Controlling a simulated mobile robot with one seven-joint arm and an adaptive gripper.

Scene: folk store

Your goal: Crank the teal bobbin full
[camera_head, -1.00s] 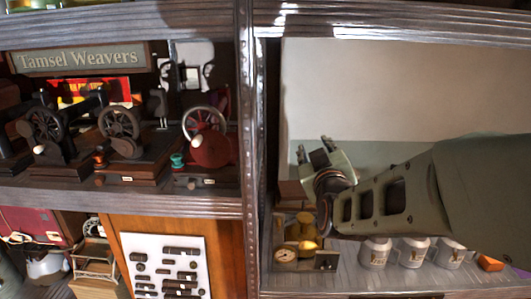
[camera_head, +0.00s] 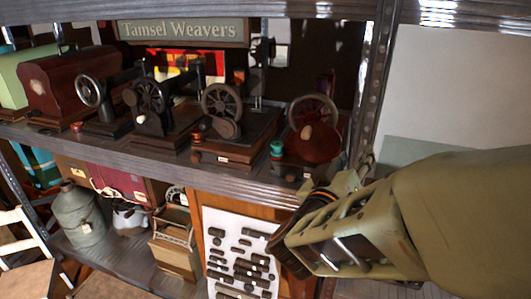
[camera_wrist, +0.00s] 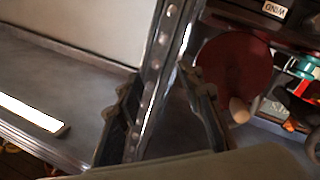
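The teal bobbin (camera_head: 277,149) sits upright on the winder's dark base, left of its red body (camera_head: 322,149). The winder has a grey spoked wheel rim (camera_head: 312,98) and a pale crank knob (camera_head: 307,131). The wrist view shows the teal bobbin (camera_wrist: 303,65) at the right edge, with the red body (camera_wrist: 232,72) and pale knob (camera_wrist: 239,110) right of my gripper. My gripper (camera_head: 352,178) is by the metal shelf post, lower right of the winder and apart from the knob. In the wrist view its fingers (camera_wrist: 160,80) are spread, with nothing held.
The upright metal post (camera_head: 372,90) stands close right of the winder; in the wrist view it shows between my fingers. Several dark hand-crank machines (camera_head: 222,130) fill the shelf to the left. A pegboard of small dark parts (camera_head: 240,255) hangs below.

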